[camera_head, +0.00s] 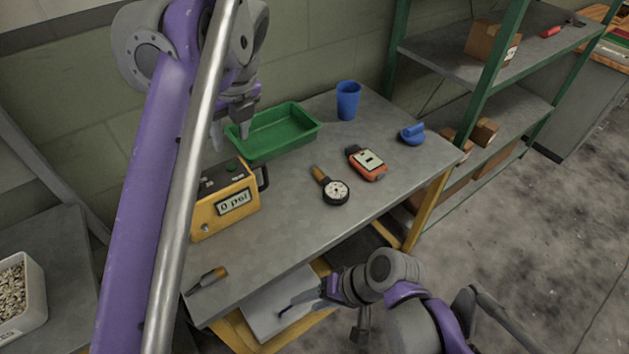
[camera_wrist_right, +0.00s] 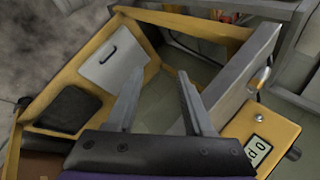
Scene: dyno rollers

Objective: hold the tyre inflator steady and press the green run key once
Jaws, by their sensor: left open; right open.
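The tyre inflator (camera_head: 208,218) is a yellow box standing upright on the grey workbench, with a display reading "0 psi" and a dark handle on its right side. A small green key (camera_head: 232,167) shows on its top. The inflator also shows partly at the lower right of the right wrist view (camera_wrist_right: 270,122). My left gripper (camera_head: 230,137) is open, pointing down behind and above the inflator, near the green tray; it appears apart from the inflator. My right gripper (camera_head: 303,297) is open and empty by the bench's front edge; its spread fingers show in the wrist view (camera_wrist_right: 159,76).
On the bench (camera_head: 290,235) are a green tray (camera_head: 290,143), a blue cup (camera_head: 348,100), a round gauge (camera_head: 334,191), an orange meter (camera_head: 367,163), a blue object (camera_head: 412,134) and a small tool (camera_head: 207,279). A white panel (camera_head: 262,312) lies below the edge.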

